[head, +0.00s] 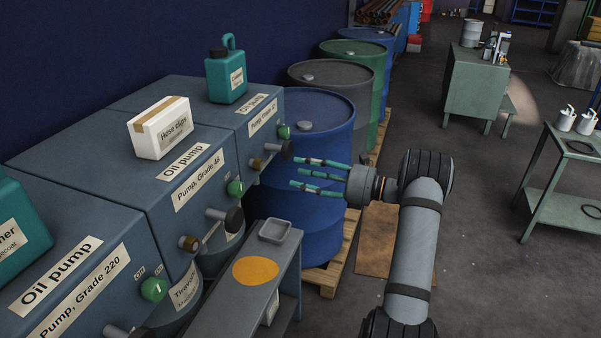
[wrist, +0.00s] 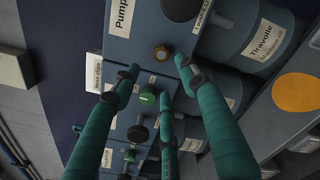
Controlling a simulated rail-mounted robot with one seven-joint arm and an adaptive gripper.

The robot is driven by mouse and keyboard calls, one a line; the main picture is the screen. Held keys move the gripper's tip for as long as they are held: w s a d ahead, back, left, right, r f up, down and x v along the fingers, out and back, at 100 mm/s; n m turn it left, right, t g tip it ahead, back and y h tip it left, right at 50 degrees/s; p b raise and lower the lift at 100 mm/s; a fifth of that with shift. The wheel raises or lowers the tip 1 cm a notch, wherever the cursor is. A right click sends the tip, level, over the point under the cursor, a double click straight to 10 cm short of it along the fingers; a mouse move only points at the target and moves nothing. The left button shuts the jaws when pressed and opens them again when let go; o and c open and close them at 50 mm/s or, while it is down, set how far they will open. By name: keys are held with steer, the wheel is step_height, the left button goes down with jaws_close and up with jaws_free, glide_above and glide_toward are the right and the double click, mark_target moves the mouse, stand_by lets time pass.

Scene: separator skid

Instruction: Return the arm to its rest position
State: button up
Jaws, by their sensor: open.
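My gripper (head: 300,172) has green fingers with dark joints and is open and empty. In the head view it reaches left from my arm, in front of the blue drum and just right of the far oil pump's knobs. In the wrist view its spread fingers (wrist: 160,75) point toward the pump fronts, with nothing between them. The gap between fingertips and knobs is hard to judge. The Grade 46 oil pump (head: 198,178) has a green button (head: 235,188), a black knob (head: 233,219) and a brass fitting (head: 188,243).
A bench (head: 250,310) with a grey tray (head: 274,231) and an orange disc (head: 256,271) stands before the pumps. A white hose-clip box (head: 160,128) and green jug (head: 226,75) sit on top. Drums (head: 310,140) stand on pallets behind. Open floor lies right of my arm.

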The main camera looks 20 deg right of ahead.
mark_target(261, 165)
steer(key=shift+a, duration=0.1)
steer(key=x, duration=1.2)
steer(key=shift+f, duration=0.1)
